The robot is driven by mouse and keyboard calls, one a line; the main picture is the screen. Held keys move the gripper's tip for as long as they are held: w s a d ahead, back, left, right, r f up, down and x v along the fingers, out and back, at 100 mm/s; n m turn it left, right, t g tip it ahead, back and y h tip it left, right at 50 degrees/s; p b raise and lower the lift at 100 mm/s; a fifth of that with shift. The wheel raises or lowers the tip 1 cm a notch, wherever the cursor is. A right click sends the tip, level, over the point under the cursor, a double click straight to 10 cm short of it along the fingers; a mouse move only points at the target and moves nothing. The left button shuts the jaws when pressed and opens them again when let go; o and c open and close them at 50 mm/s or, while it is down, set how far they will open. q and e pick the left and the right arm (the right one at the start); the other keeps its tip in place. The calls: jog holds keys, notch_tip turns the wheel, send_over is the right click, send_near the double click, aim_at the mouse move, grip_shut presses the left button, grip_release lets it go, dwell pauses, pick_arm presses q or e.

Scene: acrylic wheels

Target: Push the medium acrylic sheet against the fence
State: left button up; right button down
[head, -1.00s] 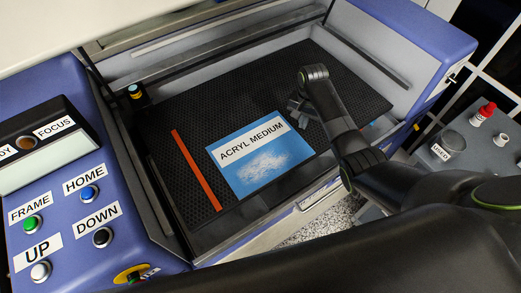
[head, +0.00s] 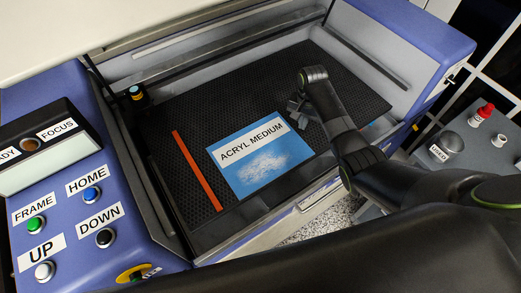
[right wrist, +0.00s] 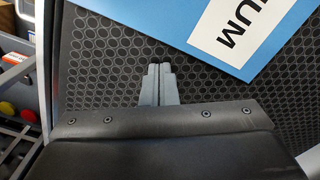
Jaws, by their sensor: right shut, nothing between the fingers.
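The medium acrylic sheet (head: 262,172) is blue with a white label reading "ACRYL MEDIUM". It lies flat on the black honeycomb bed of the machine. The orange fence strip (head: 197,171) lies to its left, with a narrow strip of bare bed between them. My right gripper (head: 297,104) is shut and empty, low over the bed by the sheet's right edge. In the right wrist view, the shut fingers (right wrist: 160,70) point toward the sheet's blue edge (right wrist: 205,50), with a small gap visible. My left gripper is not in view.
The honeycomb bed (head: 345,85) is clear behind the sheet. Blue machine walls (head: 415,30) enclose it. A button panel (head: 75,215) stands at the left. A grey surface with a red-topped item (head: 484,112) is at the right.

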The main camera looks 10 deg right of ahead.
aim_at(286, 136)
jog(key=shift+a, duration=0.15)
jog(key=shift+s+a+p, duration=0.2)
jog(key=shift+a+p, duration=0.3)
jog(key=shift+p, duration=0.1)
jog(key=shift+s+a+p, duration=0.2)
jog(key=shift+a+p, duration=0.3)
jog(key=shift+p, duration=0.1)
jog(key=shift+s+a, duration=0.1)
jog(key=shift+a, duration=0.3)
jog(key=shift+a+p, duration=0.15)
jog(key=shift+p, duration=0.25)
jog(key=shift+s+a+p, duration=0.3)
jog(key=shift+a+p, duration=0.25)
jog(key=shift+a, duration=0.15)
jog(key=shift+s+a+p, duration=0.25)
jog(key=shift+a+p, duration=0.25)
jog(key=shift+a, duration=0.15)
jog(key=shift+s+a, duration=0.1)
jog(key=shift+a, duration=0.25)
jog(key=shift+d+p, duration=0.2)
jog(key=shift+p, duration=0.1)
